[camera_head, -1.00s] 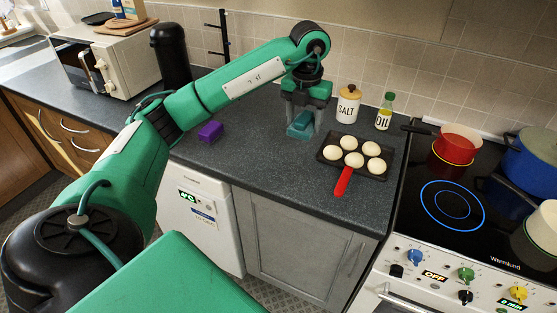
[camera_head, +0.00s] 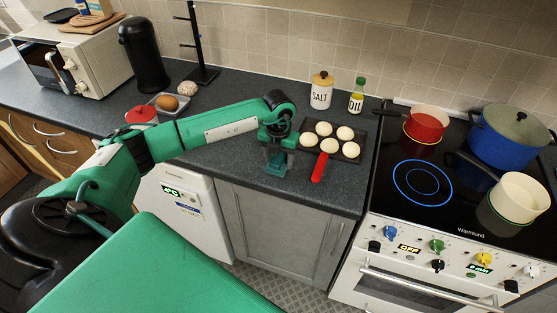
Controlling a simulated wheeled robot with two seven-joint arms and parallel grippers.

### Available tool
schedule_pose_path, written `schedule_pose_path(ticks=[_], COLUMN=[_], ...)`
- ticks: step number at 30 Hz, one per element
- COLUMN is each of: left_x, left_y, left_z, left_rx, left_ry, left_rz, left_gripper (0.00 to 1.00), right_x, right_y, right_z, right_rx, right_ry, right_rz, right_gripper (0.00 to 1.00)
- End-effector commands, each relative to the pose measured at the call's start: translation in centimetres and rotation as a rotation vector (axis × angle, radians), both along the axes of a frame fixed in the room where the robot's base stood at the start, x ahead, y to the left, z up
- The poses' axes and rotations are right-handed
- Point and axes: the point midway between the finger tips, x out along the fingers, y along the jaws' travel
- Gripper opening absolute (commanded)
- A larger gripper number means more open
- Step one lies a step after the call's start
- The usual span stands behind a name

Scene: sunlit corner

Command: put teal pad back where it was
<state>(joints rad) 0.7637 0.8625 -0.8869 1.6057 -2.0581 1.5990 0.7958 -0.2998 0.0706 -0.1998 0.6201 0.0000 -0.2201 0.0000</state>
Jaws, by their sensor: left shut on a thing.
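My left gripper (camera_head: 277,155) is pointing down and shut on the teal pad (camera_head: 276,168). The pad is over the front part of the dark worktop, left of the black pan (camera_head: 347,148) with its red handle. The fingers hide part of the pad. I cannot tell whether the pad touches the worktop. My right gripper is not in view.
Several pale round items lie in the pan. The salt jar (camera_head: 321,94) and oil bottle (camera_head: 357,97) stand behind it. The hob (camera_head: 425,180) is at right.

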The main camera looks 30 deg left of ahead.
Motion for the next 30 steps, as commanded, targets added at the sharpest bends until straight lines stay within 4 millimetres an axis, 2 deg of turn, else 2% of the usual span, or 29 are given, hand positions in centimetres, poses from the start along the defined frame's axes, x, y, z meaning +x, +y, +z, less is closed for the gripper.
schedule_pose_path(ticks=[4, 14, 15, 18, 30], left_x=[-0.1, 0.0, 0.0, 0.0, 0.0], left_y=[0.0, 0.0, 0.0, 0.0, 0.0], left_z=[-1.8, -2.3, -2.3, -2.2, -1.6], left_rx=[0.001, 0.001, 0.001, 0.001, 0.0], left_ry=[0.001, 0.0, 0.0, 0.0, -0.002], left_rz=[0.0, -0.001, -0.001, -0.001, -0.001], left_gripper=[0.37, 0.37, 0.57, 0.77, 0.77], right_x=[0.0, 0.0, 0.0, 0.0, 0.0], right_y=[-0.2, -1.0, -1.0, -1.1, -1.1], right_z=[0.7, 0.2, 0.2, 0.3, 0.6], right_rx=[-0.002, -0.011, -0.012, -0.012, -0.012], right_ry=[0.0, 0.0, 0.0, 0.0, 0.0], right_rz=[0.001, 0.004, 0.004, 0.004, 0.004], right_gripper=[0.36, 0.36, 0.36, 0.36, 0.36])
